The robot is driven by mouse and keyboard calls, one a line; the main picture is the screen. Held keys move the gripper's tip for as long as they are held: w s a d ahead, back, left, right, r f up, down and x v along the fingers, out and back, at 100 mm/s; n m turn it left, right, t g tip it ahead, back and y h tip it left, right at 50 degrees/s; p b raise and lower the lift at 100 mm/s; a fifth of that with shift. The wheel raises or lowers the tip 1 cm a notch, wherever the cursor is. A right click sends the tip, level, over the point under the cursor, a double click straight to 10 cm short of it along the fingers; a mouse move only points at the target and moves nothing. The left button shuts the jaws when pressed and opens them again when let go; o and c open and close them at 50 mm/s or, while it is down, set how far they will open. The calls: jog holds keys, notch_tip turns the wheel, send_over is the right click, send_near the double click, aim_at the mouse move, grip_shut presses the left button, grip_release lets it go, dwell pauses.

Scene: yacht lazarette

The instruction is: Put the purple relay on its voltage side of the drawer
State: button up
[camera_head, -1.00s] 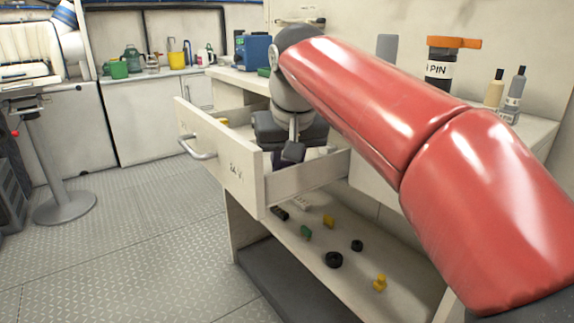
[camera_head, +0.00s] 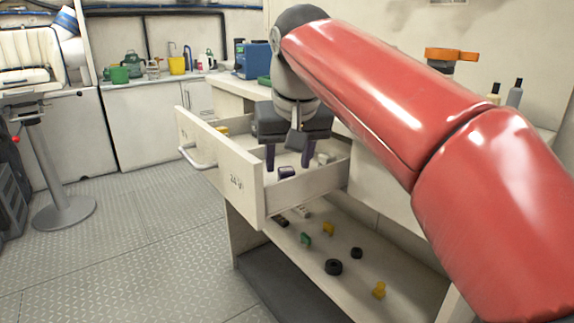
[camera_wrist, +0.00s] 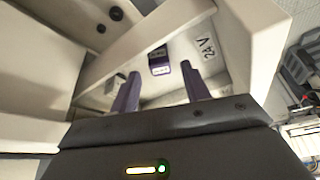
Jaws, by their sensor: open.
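The purple relay (camera_head: 286,172) is a small dark block with a purple body. It lies on the floor of the open drawer (camera_head: 262,192), near the end marked 24 V.
A grey-white block (camera_head: 323,158) and a yellow piece (camera_head: 222,130) are also in the drawer. The open shelf below (camera_head: 345,290) holds several small parts, including a black ring (camera_head: 333,267).

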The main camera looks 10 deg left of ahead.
jog(key=p+v, duration=0.2)
jog(key=v, duration=0.6)
jog(key=shift+s, duration=0.1)
